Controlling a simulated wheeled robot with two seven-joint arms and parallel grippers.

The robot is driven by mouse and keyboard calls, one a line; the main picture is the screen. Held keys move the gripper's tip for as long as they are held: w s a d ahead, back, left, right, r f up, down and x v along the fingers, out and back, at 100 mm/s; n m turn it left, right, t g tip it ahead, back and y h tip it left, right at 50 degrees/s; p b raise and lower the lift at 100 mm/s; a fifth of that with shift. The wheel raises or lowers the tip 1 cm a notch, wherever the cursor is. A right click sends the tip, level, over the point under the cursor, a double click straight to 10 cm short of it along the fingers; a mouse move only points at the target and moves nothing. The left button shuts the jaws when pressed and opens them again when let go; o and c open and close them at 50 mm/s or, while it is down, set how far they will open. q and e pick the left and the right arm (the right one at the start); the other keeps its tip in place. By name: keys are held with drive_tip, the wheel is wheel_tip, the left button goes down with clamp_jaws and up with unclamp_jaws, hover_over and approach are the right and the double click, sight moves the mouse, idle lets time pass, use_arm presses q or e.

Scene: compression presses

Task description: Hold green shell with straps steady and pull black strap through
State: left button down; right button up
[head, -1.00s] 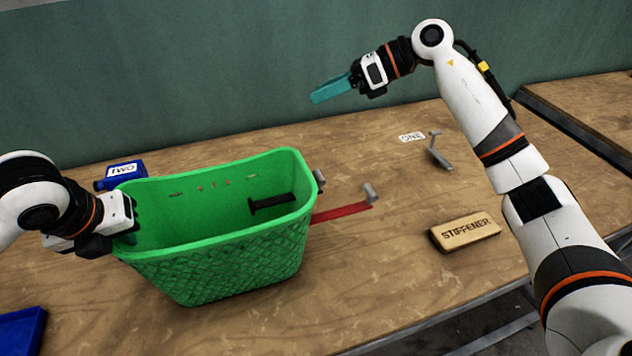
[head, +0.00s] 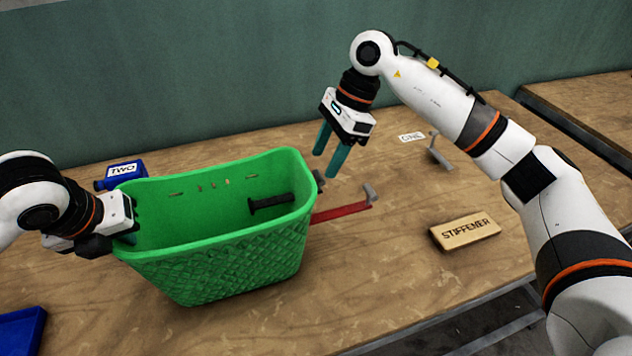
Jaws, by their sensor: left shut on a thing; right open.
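The green shell (head: 220,262) stands upright on the wooden table, a woven-pattern basket with an open top. A black strap (head: 271,201) pokes into its inside through the right wall. A red strap (head: 341,211) with a grey end lies outside, to the right of the shell. My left gripper (head: 126,234) is shut on the shell's left rim; its fingertips are partly hidden. My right gripper (head: 328,160) is open and empty, fingers pointing down, above and behind the shell's right end. A grey piece (head: 319,181) shows at the shell's right rear corner, partly hidden.
A wooden block marked STIFFENER (head: 465,231) lies at the right. A blue box marked TWO (head: 123,172) stands behind the shell. A label ONE (head: 412,137) and a grey bracket (head: 438,153) are at the back right. A blue tray (head: 20,328) is at lower left.

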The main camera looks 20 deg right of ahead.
sight(318, 174)
drive_tip(key=shift+x, duration=2.75)
drive_tip(key=c, duration=1.1)
